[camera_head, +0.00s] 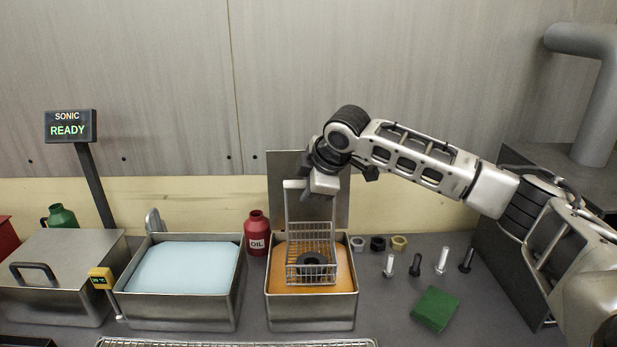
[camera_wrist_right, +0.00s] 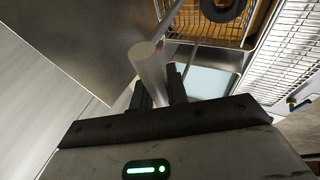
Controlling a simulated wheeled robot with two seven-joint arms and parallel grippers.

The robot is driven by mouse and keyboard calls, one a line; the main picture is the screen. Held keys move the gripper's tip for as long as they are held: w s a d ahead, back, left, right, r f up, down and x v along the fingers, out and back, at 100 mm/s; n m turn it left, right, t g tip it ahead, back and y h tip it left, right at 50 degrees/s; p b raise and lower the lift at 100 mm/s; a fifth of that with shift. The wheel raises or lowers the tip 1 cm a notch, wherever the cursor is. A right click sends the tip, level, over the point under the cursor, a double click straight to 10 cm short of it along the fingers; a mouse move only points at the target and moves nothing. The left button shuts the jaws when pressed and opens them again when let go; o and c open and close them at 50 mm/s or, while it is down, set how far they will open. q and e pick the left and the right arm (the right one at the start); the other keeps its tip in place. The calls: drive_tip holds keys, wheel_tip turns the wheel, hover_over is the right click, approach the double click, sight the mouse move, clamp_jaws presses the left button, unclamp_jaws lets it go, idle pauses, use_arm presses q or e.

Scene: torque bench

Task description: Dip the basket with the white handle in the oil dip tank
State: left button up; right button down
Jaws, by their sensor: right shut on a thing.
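The wire basket (camera_head: 311,240) has a tall pale handle (camera_head: 289,205) and a dark ring (camera_head: 311,260) inside. It hangs over or in the oil dip tank (camera_head: 312,312), a metal tank with orange-brown oil; how deep it sits I cannot tell. My right gripper (camera_head: 312,192) is above the tank, shut on the basket's white handle. The right wrist view shows the handle (camera_wrist_right: 150,68) between the fingers (camera_wrist_right: 160,88), with the basket (camera_wrist_right: 215,18) and ring beyond. The tank's raised lid (camera_head: 338,190) stands behind. My left gripper is not in view.
A tank of pale blue liquid (camera_head: 185,268) stands left of the oil tank, and a lidded metal tank (camera_head: 62,262) further left. A red OIL bottle (camera_head: 257,232) stands behind. A wire rack (camera_head: 240,343) lies in front.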

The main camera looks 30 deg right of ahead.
drive_tip(key=shift+w+f+b, duration=0.1)
drive_tip(key=shift+f+b, duration=0.8)
drive_tip(key=shift+f, duration=4.25)
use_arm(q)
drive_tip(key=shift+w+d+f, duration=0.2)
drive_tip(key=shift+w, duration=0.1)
use_arm(e)
drive_tip(key=shift+f, duration=0.15)
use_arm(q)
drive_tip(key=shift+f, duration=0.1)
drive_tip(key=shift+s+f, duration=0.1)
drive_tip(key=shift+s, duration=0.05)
